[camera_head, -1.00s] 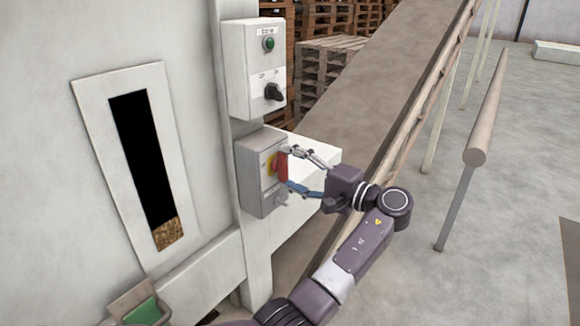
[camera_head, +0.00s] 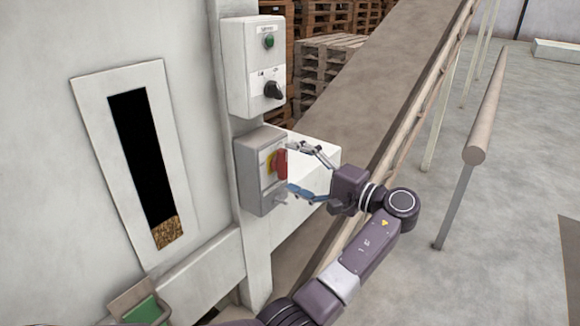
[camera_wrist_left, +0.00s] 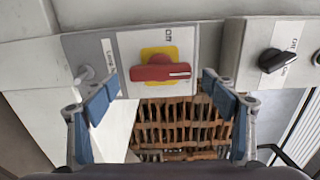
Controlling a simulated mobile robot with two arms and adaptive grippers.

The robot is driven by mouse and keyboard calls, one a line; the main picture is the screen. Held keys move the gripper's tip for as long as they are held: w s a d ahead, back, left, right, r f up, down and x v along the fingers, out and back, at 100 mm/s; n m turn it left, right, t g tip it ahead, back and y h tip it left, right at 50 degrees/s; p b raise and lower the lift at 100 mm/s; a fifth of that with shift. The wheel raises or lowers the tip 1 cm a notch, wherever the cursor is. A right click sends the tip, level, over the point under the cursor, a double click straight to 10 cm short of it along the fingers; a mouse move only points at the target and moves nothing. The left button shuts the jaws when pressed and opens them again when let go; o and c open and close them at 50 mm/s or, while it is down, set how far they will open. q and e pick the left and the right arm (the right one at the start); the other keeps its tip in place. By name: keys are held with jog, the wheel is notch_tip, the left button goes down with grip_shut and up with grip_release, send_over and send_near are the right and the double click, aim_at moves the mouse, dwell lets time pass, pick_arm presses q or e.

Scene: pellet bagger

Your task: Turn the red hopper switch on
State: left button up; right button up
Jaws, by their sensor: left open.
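The red hopper switch (camera_head: 281,164) is a red handle on a yellow plate, on the front of a grey box (camera_head: 252,188) on the machine post. In the left wrist view the red handle (camera_wrist_left: 160,73) lies level in the picture, its white line toward the right end, where the black-knob box is. A small label above it is too blurred to read surely. My left gripper (camera_head: 291,168) is open in front of the switch, one finger above and one below it. In the left wrist view its blue-padded fingertips (camera_wrist_left: 158,92) stand apart, either side of the handle, with nothing between them. My right gripper is not in view.
A white box with a green button (camera_head: 269,42) and a black knob (camera_head: 273,91) is above the grey box. A sloping conveyor (camera_head: 400,70) runs behind my arm, with pallets (camera_head: 328,70) beyond. A rail post (camera_head: 478,140) stands at right over open floor.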

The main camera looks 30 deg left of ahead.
pick_arm(q)
jog(key=d, duration=1)
jog(key=shift+s+d, duration=0.3)
jog(key=shift+s, duration=0.1)
